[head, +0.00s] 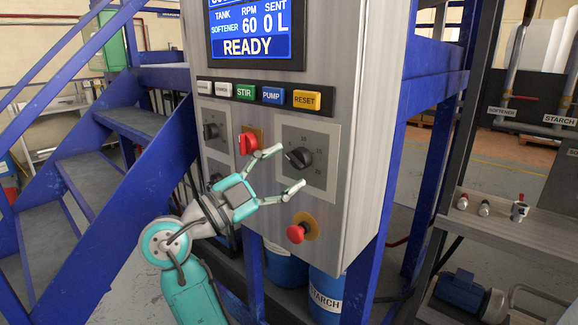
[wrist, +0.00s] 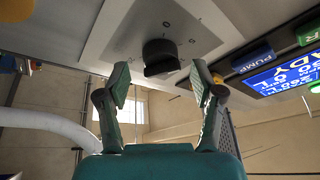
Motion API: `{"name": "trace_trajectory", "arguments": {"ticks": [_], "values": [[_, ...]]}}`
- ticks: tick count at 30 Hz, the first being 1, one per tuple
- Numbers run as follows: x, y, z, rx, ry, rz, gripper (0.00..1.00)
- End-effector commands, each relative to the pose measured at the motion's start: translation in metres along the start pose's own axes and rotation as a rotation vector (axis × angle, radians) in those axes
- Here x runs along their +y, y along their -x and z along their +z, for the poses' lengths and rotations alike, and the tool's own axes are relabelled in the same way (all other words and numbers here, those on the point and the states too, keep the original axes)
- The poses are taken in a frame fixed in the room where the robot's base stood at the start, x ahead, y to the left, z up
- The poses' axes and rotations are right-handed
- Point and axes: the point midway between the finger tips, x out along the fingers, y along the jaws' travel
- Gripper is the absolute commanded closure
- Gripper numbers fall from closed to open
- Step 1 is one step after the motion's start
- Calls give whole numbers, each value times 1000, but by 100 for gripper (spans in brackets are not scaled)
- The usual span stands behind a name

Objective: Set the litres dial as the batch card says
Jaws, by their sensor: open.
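A black dial (head: 299,158) with a number scale sits on a grey plate at the right of the control panel, presumably the litres dial; its label is too small to read. My gripper (head: 287,168) is open in front of it, with its fingers apart and the dial beyond their tips. In the wrist view the black dial (wrist: 160,57) is ahead of the gap between my open fingertips (wrist: 160,80), not touched. The screen (head: 250,28) reads tank softener, RPM 60, sent 0 L, READY. I see no batch card in either view.
A red emergency button (head: 296,233) is below the dial and a red switch (head: 248,143) is to its left. Push buttons, including RESET (head: 307,100) and PUMP (head: 272,95), run above. A blue stair rail (head: 70,130) stands at the left.

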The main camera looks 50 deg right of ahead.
Motion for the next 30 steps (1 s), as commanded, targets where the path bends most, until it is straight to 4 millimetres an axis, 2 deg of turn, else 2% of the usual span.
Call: {"name": "trace_trajectory", "arguments": {"ticks": [9, 15, 21, 30], "values": [[0, 64, 0, -2, 0, -3, 33], [0, 92, 0, -1, 0, -1, 33], [1, 103, 0, 1, -1, 0, 33], [1, 103, 0, 1, -1, 1, 33]]}}
